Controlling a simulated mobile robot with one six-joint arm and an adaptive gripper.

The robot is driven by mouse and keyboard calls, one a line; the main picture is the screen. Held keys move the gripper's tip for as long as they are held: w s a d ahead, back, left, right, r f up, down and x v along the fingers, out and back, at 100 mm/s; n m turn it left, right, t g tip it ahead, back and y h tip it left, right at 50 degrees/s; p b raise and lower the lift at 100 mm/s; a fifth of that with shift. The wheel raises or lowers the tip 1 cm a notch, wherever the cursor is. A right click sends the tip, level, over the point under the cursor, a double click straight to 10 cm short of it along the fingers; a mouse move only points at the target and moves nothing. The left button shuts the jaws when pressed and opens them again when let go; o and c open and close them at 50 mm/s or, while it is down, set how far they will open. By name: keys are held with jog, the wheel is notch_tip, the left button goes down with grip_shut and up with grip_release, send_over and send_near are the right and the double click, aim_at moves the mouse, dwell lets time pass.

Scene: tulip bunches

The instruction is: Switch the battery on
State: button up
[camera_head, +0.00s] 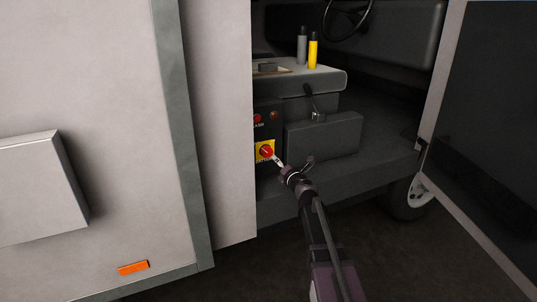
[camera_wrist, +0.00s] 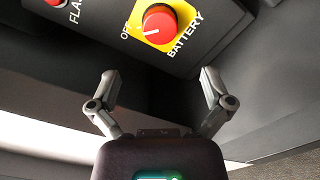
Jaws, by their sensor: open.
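The battery switch is a round red knob (camera_wrist: 159,24) on a yellow plate (camera_wrist: 185,52) lettered OFF and BATTERY. Its white mark points toward the OFF lettering. In the head view the red knob (camera_head: 266,151) sits low on a dark panel just inside the vehicle's doorway. My gripper (camera_head: 294,160) is just right of and below the knob, with its fingers spread. In the wrist view my gripper (camera_wrist: 161,74) is open and empty. The knob lies beyond the fingertips, above them in the picture, and nothing touches it.
Another red control (camera_wrist: 57,2), with partly cut-off lettering, is on the same panel. A grey box (camera_head: 322,136) with a lever stands right of the panel. Yellow and grey bottles (camera_head: 313,50) stand on the seat above. The pale body wall (camera_head: 226,120) borders the panel's left.

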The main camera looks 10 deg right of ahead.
aim_at(268, 153)
jog(key=x, duration=1)
jog(key=c, duration=1.1)
